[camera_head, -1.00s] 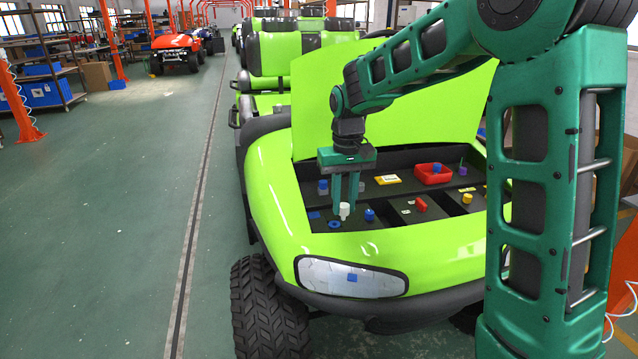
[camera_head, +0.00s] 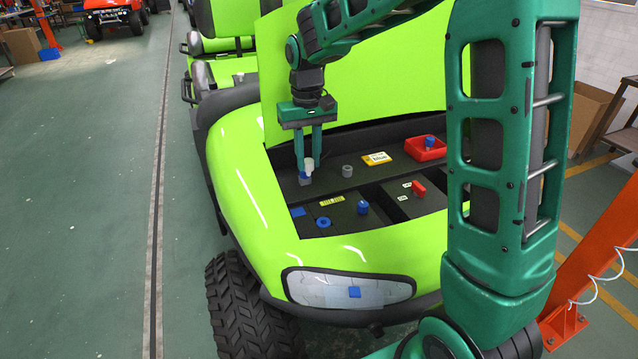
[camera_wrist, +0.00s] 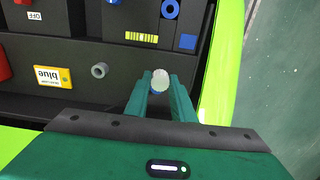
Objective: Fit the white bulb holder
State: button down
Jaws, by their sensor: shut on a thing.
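The white bulb holder (camera_head: 309,162) is between the fingers of my gripper (camera_head: 308,158), which is shut on it. It stands about upright, over the left part of the dark compartment under the open green hood. Directly below it is a grey socket with blue on it (camera_head: 305,179); whether the two touch I cannot tell. In the wrist view the pale round top of the holder (camera_wrist: 160,77) shows between the fingertips of my gripper (camera_wrist: 159,84), with a bit of blue under its edge. The fingers and the holder hide most of the socket.
A grey hollow cylinder (camera_head: 347,171) stands to the right. Nearby are a blue ring (camera_head: 323,222), a blue knob (camera_head: 362,208), a red switch (camera_head: 418,188), a yellow label (camera_head: 376,158) and a red tray (camera_head: 432,155). The raised green hood (camera_head: 370,85) stands behind my gripper.

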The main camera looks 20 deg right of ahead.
jog(key=shift+a, duration=0.15)
jog(key=s+f, duration=0.1)
jog(key=s, duration=1)
jog(key=shift+f, duration=2.25)
jog(key=shift+s+f, duration=0.1)
jog(key=shift+f, duration=1.35)
jog(key=c, duration=1.4)
grip_release()
jog(key=shift+c, duration=0.2)
notch_tip(320, 180, up, 11)
jog(key=shift+f, duration=0.15)
